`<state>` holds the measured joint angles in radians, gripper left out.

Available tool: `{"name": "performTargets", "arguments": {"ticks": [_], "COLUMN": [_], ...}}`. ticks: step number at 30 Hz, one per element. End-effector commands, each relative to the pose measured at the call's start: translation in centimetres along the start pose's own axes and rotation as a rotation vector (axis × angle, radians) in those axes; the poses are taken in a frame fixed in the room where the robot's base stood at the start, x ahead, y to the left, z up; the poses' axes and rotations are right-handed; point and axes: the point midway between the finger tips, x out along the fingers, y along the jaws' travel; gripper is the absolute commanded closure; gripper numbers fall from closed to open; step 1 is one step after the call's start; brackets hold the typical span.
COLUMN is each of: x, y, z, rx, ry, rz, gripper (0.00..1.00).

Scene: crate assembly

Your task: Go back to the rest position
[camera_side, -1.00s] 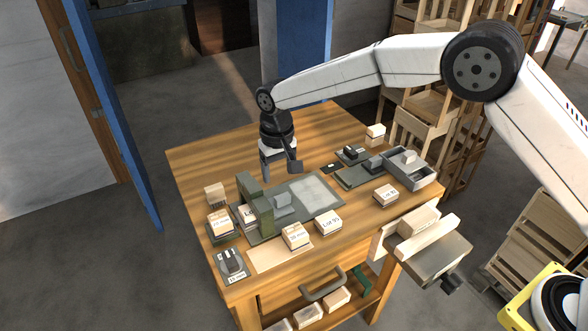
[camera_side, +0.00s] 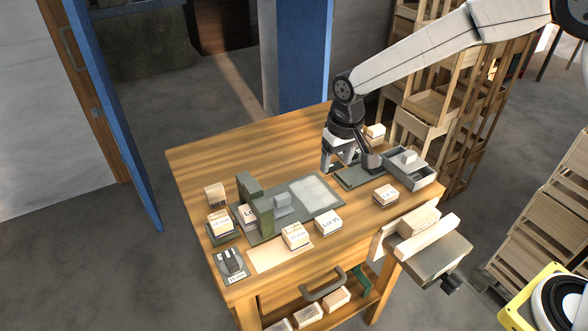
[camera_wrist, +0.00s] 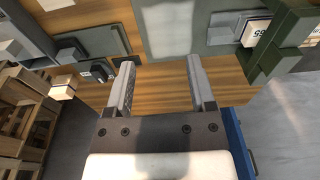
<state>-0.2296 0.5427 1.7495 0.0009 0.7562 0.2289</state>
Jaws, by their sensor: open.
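My gripper (camera_side: 350,163) is over the back right part of the wooden workbench (camera_side: 235,150) in the side view. Its fingers point down. In the wrist view my gripper (camera_wrist: 162,75) has its two fingers wide apart, with only bare wood and the edge of a grey plate showing between them. It is open and empty. In the side view it hides part of the dark pad area beside the grey tray (camera_side: 424,181).
A green press-like fixture (camera_side: 262,208) stands on a grey plate at the bench's left, with labelled blocks (camera_side: 328,223) around it. A vise (camera_side: 430,245) sits at the front right. The back left of the bench is clear. Wooden shelving (camera_side: 410,105) stands behind.

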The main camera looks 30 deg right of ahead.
Motion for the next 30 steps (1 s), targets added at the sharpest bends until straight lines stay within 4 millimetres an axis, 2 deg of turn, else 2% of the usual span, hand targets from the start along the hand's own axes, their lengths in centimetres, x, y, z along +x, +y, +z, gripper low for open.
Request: {"name": "performTargets", "arguments": {"ticks": [1,9,18,24,30], "x": [-0.4,-1.5,-2.0,-1.9,-1.8], "y": [1.0,5.4,9.2,10.5,11.0], "z": [0.9,6.4,13.5,17.2,18.6], "rx": [0.004,0.002,0.002,-0.001,-0.002], "ry": [0.009,0.056,0.108,0.133,0.141], "rz": [0.000,0.001,0.011,0.019,0.022], "gripper": [0.29,0.29,0.29,0.29,0.29]}}
